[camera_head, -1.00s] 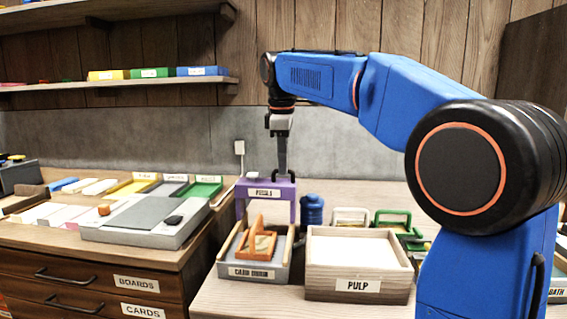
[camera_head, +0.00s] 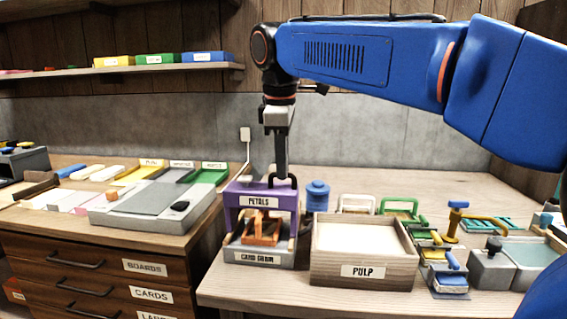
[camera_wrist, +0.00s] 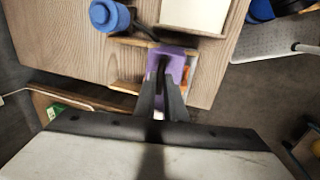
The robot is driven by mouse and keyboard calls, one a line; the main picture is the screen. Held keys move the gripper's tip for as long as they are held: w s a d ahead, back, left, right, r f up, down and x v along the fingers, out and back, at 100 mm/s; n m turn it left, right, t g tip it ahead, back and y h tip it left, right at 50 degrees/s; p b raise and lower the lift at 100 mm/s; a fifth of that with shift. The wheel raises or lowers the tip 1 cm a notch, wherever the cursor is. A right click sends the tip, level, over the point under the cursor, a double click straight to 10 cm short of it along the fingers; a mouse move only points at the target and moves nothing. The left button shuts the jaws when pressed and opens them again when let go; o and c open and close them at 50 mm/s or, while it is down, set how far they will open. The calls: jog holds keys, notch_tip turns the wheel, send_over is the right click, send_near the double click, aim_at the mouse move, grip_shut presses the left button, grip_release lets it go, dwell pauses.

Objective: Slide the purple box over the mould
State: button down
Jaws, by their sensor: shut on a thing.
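The purple box (camera_head: 250,200), labelled PETALS, is a raised frame on legs with a dark handle on top. It stands over the orange mould (camera_head: 262,232), which sits in the grey tray labelled CARD DRAIN (camera_head: 262,257). My gripper (camera_head: 281,178) points down and is shut on the box's dark handle. In the wrist view the purple top (camera_wrist: 174,62) lies under my fingers, with a bit of orange at its right side. Whether the box's legs touch the tray is hard to tell.
The wooden PULP box (camera_head: 362,272) stands close on the right. A blue jar (camera_head: 317,196) stands behind. The drawer cabinet (camera_head: 100,265) with a grey board is on the left.

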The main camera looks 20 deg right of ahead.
jog(key=shift+s+a, duration=0.1)
jog(key=shift+s, duration=0.1)
jog(key=c, duration=1.8)
grip_release()
jog(key=shift+s+a, duration=0.1)
jog(key=shift+r, duration=0.45)
jog(key=v, duration=1.6)
jog(key=shift+r, duration=0.25)
jog(key=shift+s, duration=0.1)
